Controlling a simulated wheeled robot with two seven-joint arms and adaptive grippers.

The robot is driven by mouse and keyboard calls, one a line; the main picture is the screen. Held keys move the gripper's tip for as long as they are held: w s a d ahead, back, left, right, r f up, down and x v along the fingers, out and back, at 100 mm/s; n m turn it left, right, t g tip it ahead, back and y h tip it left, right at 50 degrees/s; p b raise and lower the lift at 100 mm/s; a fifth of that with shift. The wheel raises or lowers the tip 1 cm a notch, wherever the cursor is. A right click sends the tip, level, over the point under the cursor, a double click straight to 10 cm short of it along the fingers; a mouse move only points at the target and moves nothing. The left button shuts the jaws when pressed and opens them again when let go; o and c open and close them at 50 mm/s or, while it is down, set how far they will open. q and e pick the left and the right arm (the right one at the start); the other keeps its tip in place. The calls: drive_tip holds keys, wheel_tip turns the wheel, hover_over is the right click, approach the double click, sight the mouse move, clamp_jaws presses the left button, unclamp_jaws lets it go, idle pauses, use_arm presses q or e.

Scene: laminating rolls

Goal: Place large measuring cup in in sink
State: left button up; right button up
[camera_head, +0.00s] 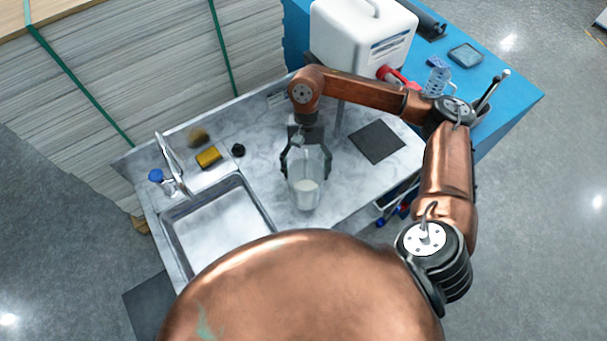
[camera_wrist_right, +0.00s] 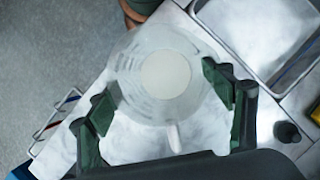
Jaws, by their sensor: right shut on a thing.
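The large measuring cup (camera_head: 305,168) is clear, with a white bottom or white contents, and is over the marble counter to the right of the sink. My right gripper (camera_head: 306,170) is shut on it, with one finger on each side. In the right wrist view the cup (camera_wrist_right: 165,78) sits between the green finger pads of the gripper (camera_wrist_right: 168,105). I cannot tell whether the cup touches the counter. The metal sink (camera_head: 215,222) is at the left of the counter and looks empty; its near part is hidden by my body. It also shows in the right wrist view (camera_wrist_right: 262,38).
A faucet (camera_head: 172,165) stands at the sink's left back edge, near a blue-capped bottle (camera_head: 156,177). A yellow sponge (camera_head: 208,156) and a black knob (camera_head: 238,150) are behind the sink. A dark mat (camera_head: 377,142) lies to the right. A white canister (camera_head: 362,38) is farther back.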

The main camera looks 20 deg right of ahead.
drive_tip(key=s+r+m+t+p, duration=0.1)
drive_tip(key=s+r+m+t, duration=0.1)
drive_tip(key=m, duration=0.4)
drive_tip(key=s+r+m+t+y+p, duration=0.1)
drive_tip(key=s+r+m+t, duration=0.1)
drive_tip(key=r+m, duration=0.2)
drive_tip(key=s+r+m+t+p, duration=0.2)
drive_tip(key=r+m+t, duration=0.1)
drive_tip(key=m, duration=0.7)
drive_tip(key=shift+a+r+y, duration=0.1)
drive_tip(key=shift+a+y, duration=0.2)
drive_tip(key=shift+y, duration=0.1)
drive_tip(key=p, duration=0.3)
hover_over(306, 149)
drive_tip(key=s+a, duration=0.1)
drive_tip(key=s, duration=0.4)
drive_tip(key=f, duration=0.3)
drive_tip(key=shift+w+a+f, duration=0.2)
drive_tip(key=shift+f, duration=0.2)
drive_tip(key=w+f, duration=0.2)
drive_tip(key=w+d+f, duration=0.1)
drive_tip(key=f, duration=0.1)
drive_tip(key=shift+w+f, duration=0.35)
drive_tip(key=shift+f, duration=0.05)
drive_tip(key=shift+w+d+f+p, duration=0.2)
drive_tip(key=shift+w+f+p, duration=0.2)
drive_tip(key=shift+w+f, duration=0.25)
wheel_tip(306, 149, down, 3)
drive_tip(key=shift+s, duration=0.1)
